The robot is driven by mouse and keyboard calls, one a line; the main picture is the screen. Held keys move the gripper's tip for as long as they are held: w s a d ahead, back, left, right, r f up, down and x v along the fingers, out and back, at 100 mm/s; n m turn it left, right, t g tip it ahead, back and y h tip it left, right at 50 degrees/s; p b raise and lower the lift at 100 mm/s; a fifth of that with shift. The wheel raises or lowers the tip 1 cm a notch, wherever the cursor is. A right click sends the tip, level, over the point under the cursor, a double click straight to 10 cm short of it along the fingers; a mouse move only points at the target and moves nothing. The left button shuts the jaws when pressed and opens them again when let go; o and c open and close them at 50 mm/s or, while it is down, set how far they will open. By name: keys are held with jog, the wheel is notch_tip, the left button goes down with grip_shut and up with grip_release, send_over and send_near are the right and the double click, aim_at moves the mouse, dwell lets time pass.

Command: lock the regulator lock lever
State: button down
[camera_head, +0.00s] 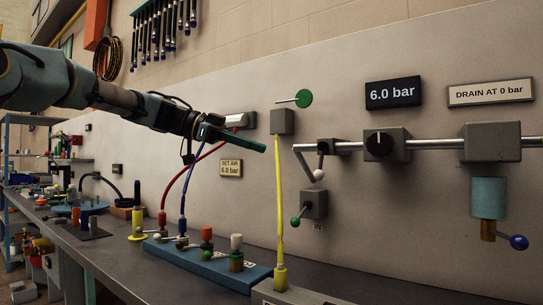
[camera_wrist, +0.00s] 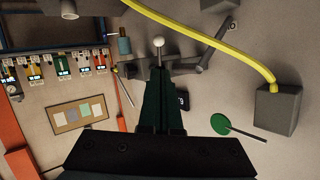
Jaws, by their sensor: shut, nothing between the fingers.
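My gripper (camera_head: 262,149) is shut and empty, its dark green fingers pointing right, in front of the wall; in the wrist view its fingertips (camera_wrist: 159,72) sit below a white ball. That white ball (camera_head: 318,175) ends a bent grey lever (camera_head: 303,161) hanging from a small block on the wall pipe, left of the regulator block (camera_head: 398,146) with its black knob. In the wrist view the ball (camera_wrist: 158,42) appears just past the fingertips; whether they touch is unclear. No label marks a lock lever. The fingers hide part of the lever in the wrist view.
A green disc on a rod (camera_head: 304,98) is above the grey box (camera_head: 282,121) with the yellow hose (camera_head: 280,200). A green-ball lever (camera_head: 295,221) is below. A "6.0 bar" display (camera_head: 394,92) is above the regulator. The bench (camera_head: 370,290) runs below.

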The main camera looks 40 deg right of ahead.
jog(key=shift+v, duration=1.35)
